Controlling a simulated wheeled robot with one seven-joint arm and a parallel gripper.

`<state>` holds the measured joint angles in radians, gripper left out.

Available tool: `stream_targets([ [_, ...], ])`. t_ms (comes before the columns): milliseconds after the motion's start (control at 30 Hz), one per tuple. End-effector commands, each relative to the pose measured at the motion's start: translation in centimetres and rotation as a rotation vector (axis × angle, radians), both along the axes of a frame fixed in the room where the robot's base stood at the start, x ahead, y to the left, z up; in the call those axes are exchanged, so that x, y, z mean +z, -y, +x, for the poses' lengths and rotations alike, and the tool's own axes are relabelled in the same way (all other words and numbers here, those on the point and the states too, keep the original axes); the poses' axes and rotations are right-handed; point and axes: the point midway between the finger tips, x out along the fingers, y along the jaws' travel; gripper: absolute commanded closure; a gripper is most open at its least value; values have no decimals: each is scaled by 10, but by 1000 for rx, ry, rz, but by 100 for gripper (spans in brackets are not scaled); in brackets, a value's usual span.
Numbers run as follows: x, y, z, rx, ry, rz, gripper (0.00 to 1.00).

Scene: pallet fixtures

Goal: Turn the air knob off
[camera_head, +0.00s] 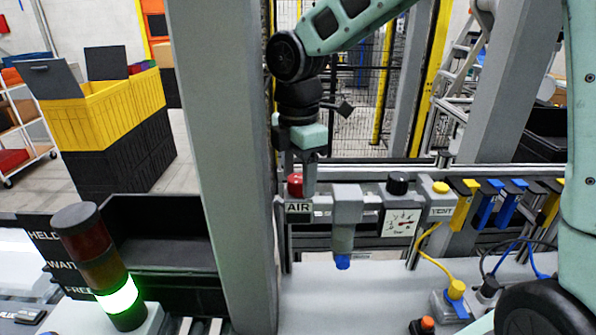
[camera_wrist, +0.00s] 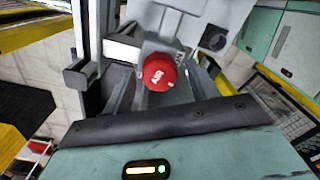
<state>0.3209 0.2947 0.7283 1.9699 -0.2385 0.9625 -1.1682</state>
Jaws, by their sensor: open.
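The red air knob (camera_head: 295,185) sits on top of the grey air unit, just above the AIR label (camera_head: 298,208). In the wrist view the red knob (camera_wrist: 160,72) shows close up, with small white lettering on its face. My gripper (camera_head: 306,172) points down at the knob, and its finger covers part of the knob's right side in the head view. The jaws are open. I cannot tell whether a finger touches the knob.
A black knob (camera_head: 397,184) and a gauge (camera_head: 401,222) stand to the right, then a yellow VENT button (camera_head: 440,188). A grey post (camera_head: 215,150) rises close on the left. A signal tower (camera_head: 100,265) glows green at lower left.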

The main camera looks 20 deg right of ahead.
Motion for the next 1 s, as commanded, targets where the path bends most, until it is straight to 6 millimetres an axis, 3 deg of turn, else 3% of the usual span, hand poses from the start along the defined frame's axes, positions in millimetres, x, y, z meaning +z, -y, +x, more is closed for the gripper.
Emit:
stream_targets([
  [133,0,0,0,0,0,0,44],
  [300,0,0,0,0,0,0,86],
  [633,0,-1,0,-39,-1,0,86],
  [1000,0,-1,0,-270,0,0,86],
])
